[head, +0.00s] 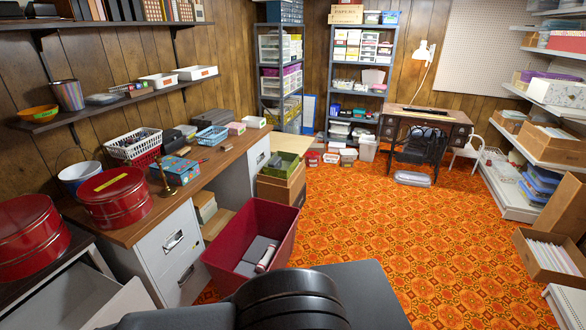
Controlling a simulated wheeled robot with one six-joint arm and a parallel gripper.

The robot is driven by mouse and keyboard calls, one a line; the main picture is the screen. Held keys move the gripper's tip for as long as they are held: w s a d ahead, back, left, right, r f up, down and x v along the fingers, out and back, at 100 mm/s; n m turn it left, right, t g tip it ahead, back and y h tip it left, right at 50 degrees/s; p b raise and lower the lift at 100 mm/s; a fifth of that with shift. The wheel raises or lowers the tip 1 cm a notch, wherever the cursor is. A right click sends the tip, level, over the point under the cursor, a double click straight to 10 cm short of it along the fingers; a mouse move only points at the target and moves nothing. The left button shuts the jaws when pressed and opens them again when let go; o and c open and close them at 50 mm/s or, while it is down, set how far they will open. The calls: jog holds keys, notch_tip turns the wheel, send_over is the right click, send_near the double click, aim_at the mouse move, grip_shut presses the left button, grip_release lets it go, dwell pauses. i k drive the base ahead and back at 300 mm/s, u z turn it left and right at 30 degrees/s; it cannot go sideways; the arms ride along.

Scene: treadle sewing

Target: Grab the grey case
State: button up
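A dark grey case (208,117) lies flat at the back of the long wooden desk (222,148), behind a blue basket. A second grey, box-like object (258,250) lies inside the dark red bin (224,254) on the floor, beside a pale roll. I cannot tell which of the two is the grey case meant. A black part of my arm shows at the bottom centre, in front of the bin. My gripper is not in view.
Baskets, red tins (115,197) and a brass bell (166,178) crowd the desk. An open cardboard box (283,182) stands behind the bin. The patterned orange floor (375,225) is mostly clear. Loaded shelves line the right wall; a sewing table (425,122) stands at the back.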

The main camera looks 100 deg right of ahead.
aim_at(277, 163)
jog(key=z, duration=3.2)
jog(key=k, duration=0.2)
jog(key=z, duration=1.1)
jog(key=k, duration=1.1)
jog(key=z, duration=0.65)
jog(key=i, duration=1.4)
jog(key=u, duration=0.5)
jog(key=i, duration=2.4)
jog(key=u, duration=0.45)
jog(key=i, duration=2.3)
jog(key=u, duration=1.05)
jog(key=i, duration=1.15)
jog(key=u, duration=0.85)
